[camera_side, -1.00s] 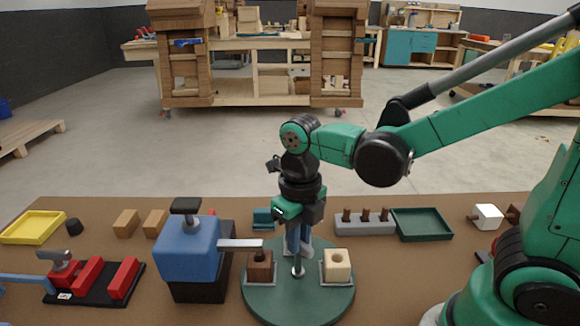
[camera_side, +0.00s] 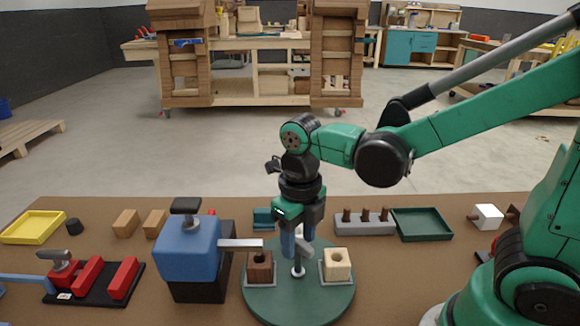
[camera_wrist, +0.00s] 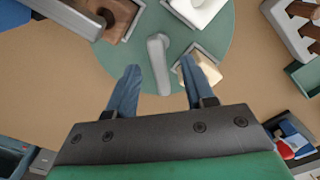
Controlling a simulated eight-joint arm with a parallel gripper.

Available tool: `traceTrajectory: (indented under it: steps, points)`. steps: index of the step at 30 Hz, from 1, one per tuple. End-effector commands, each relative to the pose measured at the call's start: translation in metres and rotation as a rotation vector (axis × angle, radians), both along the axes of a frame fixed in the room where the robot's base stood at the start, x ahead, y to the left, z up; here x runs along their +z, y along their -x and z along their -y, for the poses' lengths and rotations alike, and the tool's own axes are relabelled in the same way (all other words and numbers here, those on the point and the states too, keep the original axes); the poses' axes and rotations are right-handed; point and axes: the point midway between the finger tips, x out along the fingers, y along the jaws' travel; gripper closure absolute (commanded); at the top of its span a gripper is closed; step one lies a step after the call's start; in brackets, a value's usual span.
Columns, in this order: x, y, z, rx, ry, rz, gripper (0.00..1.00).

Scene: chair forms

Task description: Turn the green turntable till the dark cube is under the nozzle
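The green turntable (camera_side: 298,305) lies flat on the bench; it also shows in the wrist view (camera_wrist: 228,45). The dark brown cube (camera_side: 260,271) sits in a holder on its left side, also visible in the wrist view (camera_wrist: 122,14). The end of the grey nozzle (camera_side: 238,244) is over the dark cube's top. A pale wood cube (camera_side: 337,266) sits on the right side, and a white block (camera_wrist: 196,10) shows on the far side. My gripper (camera_wrist: 160,68) is open, its blue fingers apart on either side of the grey central handle (camera_wrist: 157,48), with gaps visible.
The blue machine (camera_side: 188,250) carrying the nozzle stands close left of the turntable. A grey peg block (camera_side: 365,227) and a dark green tray (camera_side: 422,224) are behind right. A red clamp fixture (camera_side: 92,282) and yellow tray (camera_side: 32,227) are at left.

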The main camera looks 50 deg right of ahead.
Motion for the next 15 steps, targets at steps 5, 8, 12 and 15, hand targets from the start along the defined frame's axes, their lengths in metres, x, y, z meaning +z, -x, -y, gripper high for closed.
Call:
traceTrajectory:
  steps: [5, 8, 12, 15]
  points:
    - [0.003, -0.001, 0.000, -0.001, 0.000, 0.001, 0.53]
    - [0.012, -0.001, 0.000, -0.001, 0.000, 0.001, 0.53]
    - [0.029, 0.000, 0.000, 0.000, 0.000, 0.001, 0.53]
    - [0.041, -0.001, 0.000, 0.000, 0.000, 0.000, 0.53]
